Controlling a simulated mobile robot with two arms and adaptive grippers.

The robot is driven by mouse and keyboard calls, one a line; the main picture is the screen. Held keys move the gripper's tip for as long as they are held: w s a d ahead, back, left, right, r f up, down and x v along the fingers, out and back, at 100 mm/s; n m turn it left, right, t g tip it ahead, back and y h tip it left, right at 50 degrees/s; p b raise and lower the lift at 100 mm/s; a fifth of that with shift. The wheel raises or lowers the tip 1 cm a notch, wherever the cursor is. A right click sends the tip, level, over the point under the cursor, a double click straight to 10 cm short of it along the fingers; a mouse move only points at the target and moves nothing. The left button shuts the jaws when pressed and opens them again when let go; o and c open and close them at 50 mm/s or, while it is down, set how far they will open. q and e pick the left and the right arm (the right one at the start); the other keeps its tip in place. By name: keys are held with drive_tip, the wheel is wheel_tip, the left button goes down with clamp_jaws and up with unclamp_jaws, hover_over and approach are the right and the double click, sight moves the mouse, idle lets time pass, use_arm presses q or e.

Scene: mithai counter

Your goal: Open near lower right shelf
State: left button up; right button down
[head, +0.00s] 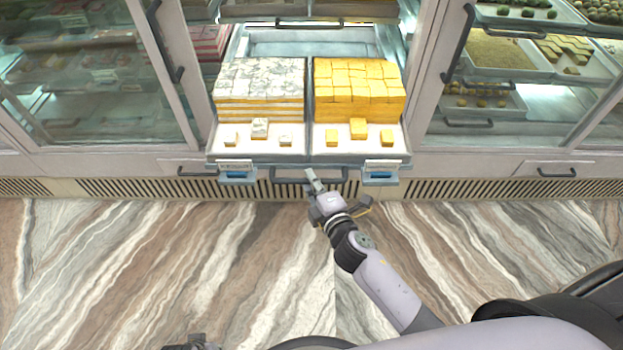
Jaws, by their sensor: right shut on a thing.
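The lower shelf (310,150) of the middle case sticks out past the case front. It holds white silver-topped sweets (260,90) on the left and yellow sweets (358,92) on the right. Its dark bar handle (335,178) runs below its front edge. My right gripper (313,181) is at the middle of this handle and shut on it. The arm reaches up from the lower right. A dark part, apparently of my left gripper (195,343), shows at the bottom edge; its fingers cannot be made out.
Cases with glass doors stand on both sides; the right one holds trays of sweets (495,55). A door handle (165,42) stands left of the shelf. A vent strip (130,188) runs along the base. The marble floor (120,260) in front is clear.

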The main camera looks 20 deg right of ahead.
drive_tip(key=c, duration=1.6)
unclamp_jaws()
drive_tip(key=v, duration=1.2)
drive_tip(key=shift+f, duration=0.15)
